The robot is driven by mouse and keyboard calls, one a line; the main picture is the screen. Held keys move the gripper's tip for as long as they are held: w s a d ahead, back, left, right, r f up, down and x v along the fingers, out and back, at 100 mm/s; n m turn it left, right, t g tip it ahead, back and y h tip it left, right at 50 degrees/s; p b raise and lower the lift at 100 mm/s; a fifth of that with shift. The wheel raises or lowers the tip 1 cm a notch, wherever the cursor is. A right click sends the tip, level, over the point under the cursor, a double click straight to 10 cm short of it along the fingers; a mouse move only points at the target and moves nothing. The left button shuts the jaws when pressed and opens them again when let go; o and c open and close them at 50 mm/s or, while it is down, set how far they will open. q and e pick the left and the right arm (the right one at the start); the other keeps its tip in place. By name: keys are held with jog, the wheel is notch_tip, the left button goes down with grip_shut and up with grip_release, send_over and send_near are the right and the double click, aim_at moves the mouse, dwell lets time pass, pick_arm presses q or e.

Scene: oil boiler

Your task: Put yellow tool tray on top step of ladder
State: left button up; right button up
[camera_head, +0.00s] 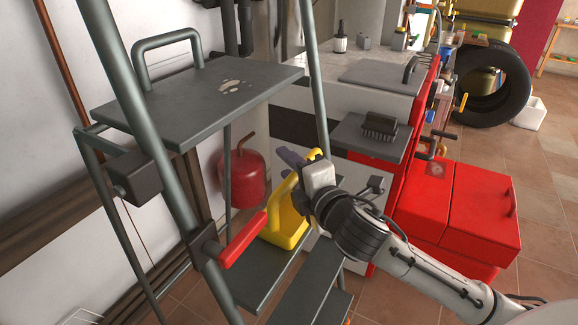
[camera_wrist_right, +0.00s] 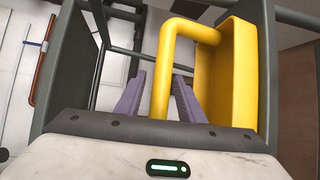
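The yellow tool tray (camera_head: 287,224) with its upright handle sits on or just above a lower ladder step (camera_head: 252,275); contact is unclear. My right gripper (camera_head: 300,163) is at its handle. In the right wrist view, the yellow handle (camera_wrist_right: 168,75) passes between the two purple fingers (camera_wrist_right: 158,98). The fingers are apart, with a gap between the left finger and the handle, so the gripper looks open around it. The ladder's top step (camera_head: 200,108) is a flat grey plate, up and left of the tray. My left gripper is not in view.
The top step has a pale stain and a grey rail (camera_head: 168,50) behind it. A red lever (camera_head: 243,240) juts from the ladder frame beside the tray. A red tank (camera_head: 243,178) stands behind. A shelf with a brush (camera_head: 380,126) and red boxes (camera_head: 455,215) are right.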

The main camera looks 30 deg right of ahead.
jog(key=shift+s+r, duration=0.1)
jog(key=shift+r, duration=0.1)
jog(key=s+r+p, duration=0.2)
jog(key=s+p, duration=0.2)
jog(key=s, duration=0.7)
jog(key=shift+s+a, duration=0.35)
jog(key=shift+a, duration=0.1)
jog(key=shift+f, duration=0.1)
